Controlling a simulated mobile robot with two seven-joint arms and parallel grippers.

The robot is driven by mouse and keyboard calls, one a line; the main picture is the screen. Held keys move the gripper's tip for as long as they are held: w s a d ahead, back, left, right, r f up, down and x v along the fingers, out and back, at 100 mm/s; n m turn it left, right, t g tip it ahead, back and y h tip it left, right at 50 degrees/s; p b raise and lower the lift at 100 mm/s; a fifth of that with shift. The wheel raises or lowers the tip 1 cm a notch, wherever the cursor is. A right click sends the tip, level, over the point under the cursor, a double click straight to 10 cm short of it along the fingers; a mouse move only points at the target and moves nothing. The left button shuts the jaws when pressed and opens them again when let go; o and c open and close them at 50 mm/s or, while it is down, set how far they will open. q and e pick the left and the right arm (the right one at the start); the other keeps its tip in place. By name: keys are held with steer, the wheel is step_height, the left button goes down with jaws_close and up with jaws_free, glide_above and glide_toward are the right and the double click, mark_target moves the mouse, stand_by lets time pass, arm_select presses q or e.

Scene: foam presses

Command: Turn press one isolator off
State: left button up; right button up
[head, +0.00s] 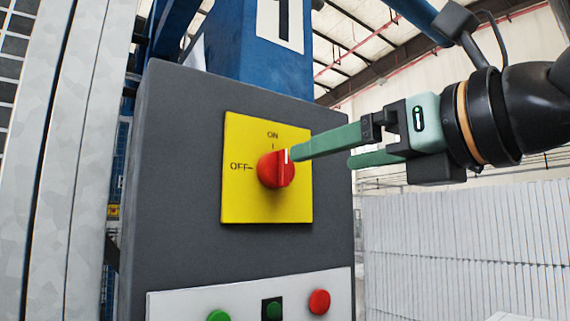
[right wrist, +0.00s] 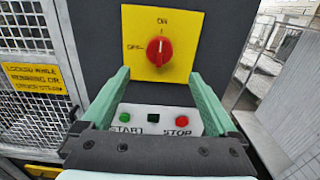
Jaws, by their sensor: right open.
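The isolator is a red rotary knob (head: 275,171) on a yellow plate (head: 240,205), fixed to a dark grey cabinet (head: 180,150). ON is printed above it and OFF to its left. In the right wrist view the knob (right wrist: 159,52) has its white mark pointing up at ON. My right gripper (head: 326,156) is open and empty, with green fingers. In the head view one fingertip overlaps the knob's right edge; I cannot tell whether it touches. In the right wrist view the knob shows beyond and slightly above the gap between the fingertips (right wrist: 160,75). My left gripper is not in view.
Below the plate is a pale panel (head: 170,306) with a green START button (head: 218,316) and a red STOP button (head: 319,301). A blue column marked 1 (head: 255,60) stands behind the cabinet. A mesh guard with a yellow sign (right wrist: 34,78) is at the left.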

mark_target(286, 169)
steer(key=p+x, duration=0.3)
steer(key=x, duration=0.6)
steer(key=shift+w+a, duration=0.3)
steer(key=shift+w, duration=0.1)
steer(key=c, duration=1.4)
